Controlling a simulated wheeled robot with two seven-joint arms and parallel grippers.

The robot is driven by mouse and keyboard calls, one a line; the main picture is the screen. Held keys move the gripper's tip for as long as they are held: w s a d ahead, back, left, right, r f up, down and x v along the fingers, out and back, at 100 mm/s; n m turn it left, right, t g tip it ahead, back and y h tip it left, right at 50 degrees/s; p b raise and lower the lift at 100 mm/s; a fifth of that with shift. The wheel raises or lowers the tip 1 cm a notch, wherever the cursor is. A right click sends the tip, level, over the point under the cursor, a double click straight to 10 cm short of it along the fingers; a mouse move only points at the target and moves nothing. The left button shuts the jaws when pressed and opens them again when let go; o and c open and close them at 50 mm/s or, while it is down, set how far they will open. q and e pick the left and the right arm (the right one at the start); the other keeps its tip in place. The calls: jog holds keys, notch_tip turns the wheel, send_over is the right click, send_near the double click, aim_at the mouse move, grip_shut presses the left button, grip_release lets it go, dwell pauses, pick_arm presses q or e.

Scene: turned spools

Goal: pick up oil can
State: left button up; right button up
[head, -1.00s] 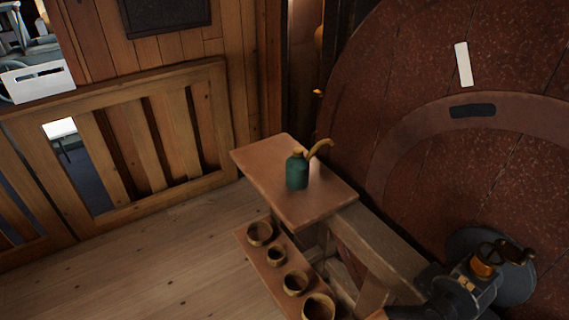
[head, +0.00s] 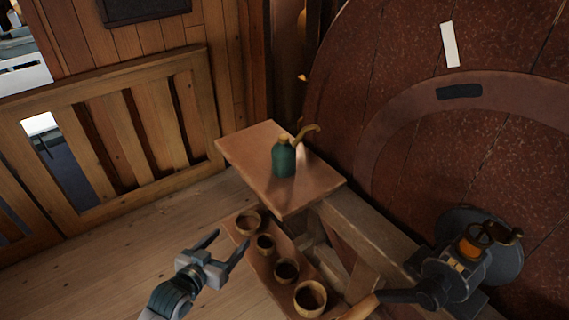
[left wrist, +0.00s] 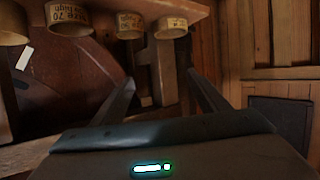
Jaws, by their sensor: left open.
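The oil can (head: 284,160) is a dark green can with a curved brass spout pointing up and right. It stands upright on a small wooden table (head: 245,148) in the head view. My left gripper (head: 226,244) is open and empty, in front of the table and lower left of the can, beside the shelf of wooden bowls. In the left wrist view the two dark fingers (left wrist: 163,88) are spread with nothing between them, and the oil can does not show. My right gripper does not show clearly.
Several wooden bowls (head: 310,298) stand on a low shelf (head: 237,233) in front of the table. A huge reddish-brown round wooden face (head: 400,70) rises behind and right. A dark machine with a handwheel (head: 480,250) is at lower right. A wooden railing (head: 100,150) stands left.

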pick_arm(q)
jog(key=s+d+r+m+t+h, duration=0.1)
jog(key=d+r+h, duration=0.15)
jog(key=r, duration=1.05)
jog(key=m+t+h, duration=0.1)
jog(key=m+h, duration=0.1)
send_near(278, 163)
jog(key=v, duration=0.4)
jog(key=shift+a+f, duration=0.15)
jog(key=p+x, duration=0.3)
jog(key=x, duration=0.8)
jog(key=shift+w+d+p, duration=0.2)
jog(key=shift+p, duration=0.1)
jog(key=shift+w+d, duration=0.2)
jog(key=shift+w, duration=0.05)
